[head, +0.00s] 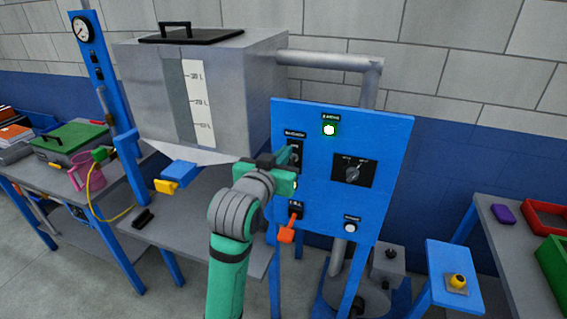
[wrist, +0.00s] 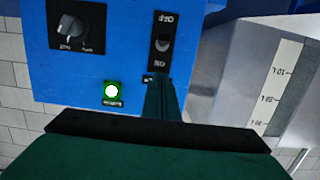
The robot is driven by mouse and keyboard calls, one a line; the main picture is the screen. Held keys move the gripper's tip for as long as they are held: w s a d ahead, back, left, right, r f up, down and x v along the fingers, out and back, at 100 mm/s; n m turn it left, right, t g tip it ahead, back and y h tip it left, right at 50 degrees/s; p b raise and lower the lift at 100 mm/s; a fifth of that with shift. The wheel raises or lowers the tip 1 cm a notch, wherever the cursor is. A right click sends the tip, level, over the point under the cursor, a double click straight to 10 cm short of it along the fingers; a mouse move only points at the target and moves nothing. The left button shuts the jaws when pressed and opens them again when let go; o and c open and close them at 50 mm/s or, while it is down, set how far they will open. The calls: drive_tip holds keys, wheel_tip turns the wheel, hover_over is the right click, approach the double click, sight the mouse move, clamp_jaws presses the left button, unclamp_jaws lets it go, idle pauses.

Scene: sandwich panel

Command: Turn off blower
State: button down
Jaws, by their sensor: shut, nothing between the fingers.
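The blue control panel (head: 385,140) carries a black switch plate (head: 294,152) at its upper left, partly hidden by my gripper. In the wrist view, which is upside down, the switch (wrist: 163,42) has OFF and ON marks at its two ends; I cannot tell its position for sure. A round green-rimmed lamp (head: 330,129) glows white above it, and also shows lit in the wrist view (wrist: 111,92). My gripper (head: 288,160) is shut and empty. Its fingertips (wrist: 160,80) are close to the ON end of the switch; contact cannot be told.
A rotary knob (head: 352,173), an orange lever (head: 287,228) and a white button (head: 350,227) share the panel. A grey hopper (head: 225,90) stands at the left with a pipe (head: 335,61) behind. A yellow button on a blue stand (head: 457,282) is at the lower right.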

drive_tip(key=f+v, duration=0.1)
drive_tip(key=v, duration=0.8)
drive_tip(key=shift+s+d, duration=0.25)
drive_tip(key=shift+s, duration=0.35)
drive_tip(key=s+d+f+n+t+y, duration=0.15)
drive_tip(key=s+f+n, duration=0.3)
drive_tip(key=f, duration=0.95)
drive_tip(key=s+f+n+y, duration=0.3)
drive_tip(key=s+f, duration=0.3)
drive_tip(key=f, duration=0.8)
drive_tip(key=s+f+m, duration=0.1)
drive_tip(key=s+f, duration=0.3)
drive_tip(key=s, duration=1.1)
drive_tip(key=s+a+f+m+g+y, duration=0.1)
drive_tip(key=s+f, duration=0.3)
drive_tip(key=s, duration=1)
drive_tip(key=shift+s+a+m, duration=0.25)
drive_tip(key=shift+s+m, duration=0.1)
drive_tip(key=shift+m, duration=0.3)
